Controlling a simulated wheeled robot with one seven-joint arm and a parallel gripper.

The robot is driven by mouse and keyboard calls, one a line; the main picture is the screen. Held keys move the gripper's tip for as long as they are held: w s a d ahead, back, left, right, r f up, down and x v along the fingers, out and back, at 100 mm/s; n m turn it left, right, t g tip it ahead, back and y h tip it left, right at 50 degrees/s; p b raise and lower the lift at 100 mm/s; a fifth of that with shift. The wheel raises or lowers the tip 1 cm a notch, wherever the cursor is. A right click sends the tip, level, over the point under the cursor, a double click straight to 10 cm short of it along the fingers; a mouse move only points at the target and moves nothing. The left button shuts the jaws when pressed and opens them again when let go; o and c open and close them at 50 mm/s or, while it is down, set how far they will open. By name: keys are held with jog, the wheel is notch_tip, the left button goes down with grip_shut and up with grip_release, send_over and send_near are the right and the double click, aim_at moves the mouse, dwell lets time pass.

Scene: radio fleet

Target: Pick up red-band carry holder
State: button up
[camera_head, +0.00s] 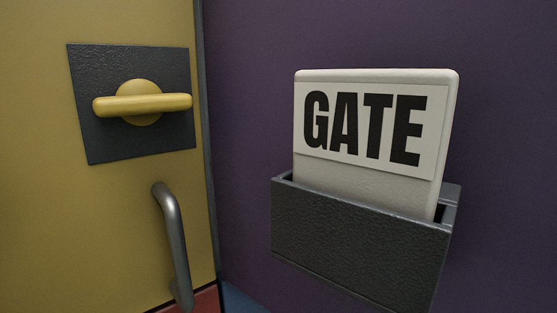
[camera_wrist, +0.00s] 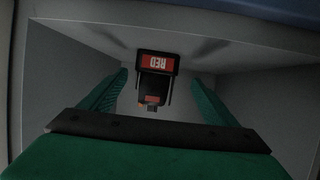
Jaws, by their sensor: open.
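The label appears upside down in this view. A darker lower part with a small orange spot shows below the label. My gripper (camera_wrist: 160,88) is open, with one green finger at each side of the holder. I see no clear contact between the fingers and the holder. The head view shows neither the holder nor my gripper.
Grey compartment walls (camera_wrist: 56,70) stand close around the gripper. The head view shows a white "GATE" card (camera_head: 370,185) in a dark wall pocket (camera_head: 350,240), a yellow knob (camera_head: 142,104) on a dark plate, and a grey handle (camera_head: 173,240) on a yellow panel.

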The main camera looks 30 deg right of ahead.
jog(key=shift+d+x, duration=0.2)
jog(key=shift+x, duration=1.7)
jog(key=shift+d+x, duration=0.15)
jog(key=shift+x, duration=1.8)
jog(key=shift+r, duration=0.1)
jog(key=shift+c, duration=0.6)
jog(key=c, duration=1.1)
jog(key=shift+o, duration=0.2)
jog(key=shift+r, duration=0.1)
